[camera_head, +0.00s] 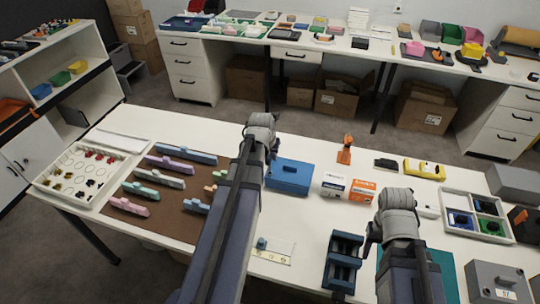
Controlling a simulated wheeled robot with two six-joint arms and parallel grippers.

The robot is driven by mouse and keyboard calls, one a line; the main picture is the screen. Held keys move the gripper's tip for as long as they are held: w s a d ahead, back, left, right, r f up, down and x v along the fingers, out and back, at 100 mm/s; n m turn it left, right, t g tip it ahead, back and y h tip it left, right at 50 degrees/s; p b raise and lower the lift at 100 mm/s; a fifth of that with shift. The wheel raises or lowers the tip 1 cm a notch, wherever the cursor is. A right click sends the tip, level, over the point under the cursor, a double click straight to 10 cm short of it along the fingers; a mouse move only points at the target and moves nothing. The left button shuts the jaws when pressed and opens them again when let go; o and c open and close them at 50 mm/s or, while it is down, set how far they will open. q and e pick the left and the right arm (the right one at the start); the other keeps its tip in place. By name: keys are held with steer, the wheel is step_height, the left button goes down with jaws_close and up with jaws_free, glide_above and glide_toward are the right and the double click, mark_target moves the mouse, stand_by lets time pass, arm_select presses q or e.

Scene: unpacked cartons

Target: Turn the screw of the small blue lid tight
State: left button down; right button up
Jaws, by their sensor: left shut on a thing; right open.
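A blue box with a lid (290,177) stands in the middle of the table, with a small dark detail on its top. It is the most likely match for the small blue lid, but I cannot make out a screw clearly. My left gripper (272,155) points down at the left side of this box. It is shut there, its fingertips mostly hidden by my arm, and seems to hold the box's edge. My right gripper (370,240) is open and empty, low beside a dark blue two-part holder (343,264).
An orange tool (345,150) stands behind. A sectioned tray (447,197) is at right; a small plate with a blue knob (262,243) is in front. A brown mat (150,225) with coloured blocks fills the left.

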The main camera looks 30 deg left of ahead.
arm_select(q)
steer(key=shift+f+b, duration=1.1)
steer(key=shift+f, duration=0.1)
